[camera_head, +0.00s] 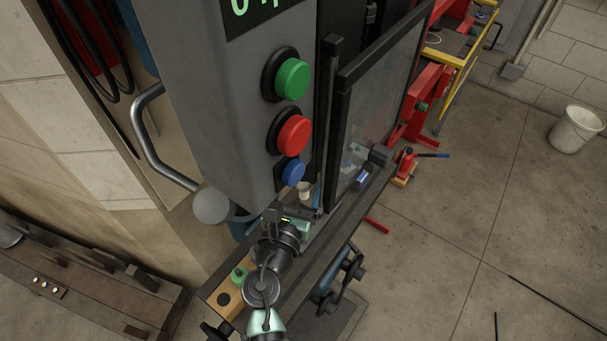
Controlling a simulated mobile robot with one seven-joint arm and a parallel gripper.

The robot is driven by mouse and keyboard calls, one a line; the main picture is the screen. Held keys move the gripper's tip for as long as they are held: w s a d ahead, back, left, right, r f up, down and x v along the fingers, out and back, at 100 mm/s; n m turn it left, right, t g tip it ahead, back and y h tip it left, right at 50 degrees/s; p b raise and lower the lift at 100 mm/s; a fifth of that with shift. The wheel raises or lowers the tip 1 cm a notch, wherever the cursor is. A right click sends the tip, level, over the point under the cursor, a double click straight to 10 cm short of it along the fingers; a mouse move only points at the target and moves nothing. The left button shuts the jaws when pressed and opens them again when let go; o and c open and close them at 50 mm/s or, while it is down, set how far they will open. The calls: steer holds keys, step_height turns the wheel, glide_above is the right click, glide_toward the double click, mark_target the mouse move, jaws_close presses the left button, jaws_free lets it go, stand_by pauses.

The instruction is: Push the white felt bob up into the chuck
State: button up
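A small pale, whitish piece (306,190), which looks like the white felt bob, shows just below the control box with the green, red and blue buttons. My gripper (306,205) is at the end of my arm, close in front of this piece, over the machine's narrow table. The fingers are small, dark and partly covered by my wrist, so I cannot tell whether they are open or shut, or whether they touch the piece. The chuck is not visible; the control box covers the area above the piece.
The grey control box (225,80) and a clear framed guard (375,110) stand close around my gripper. A wooden block (228,297) with a green-topped piece (240,274) sits at the near table end. A blue-screened device (362,178) lies beyond the guard. Floor at right is mostly clear.

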steer(key=shift+f, duration=0.2)
steer(key=shift+s, duration=0.15)
steer(key=shift+s+a, duration=0.1)
steer(key=shift+s, duration=0.1)
steer(key=b+v, duration=0.2)
steer(key=v, duration=1)
steer(key=shift+s, duration=0.2)
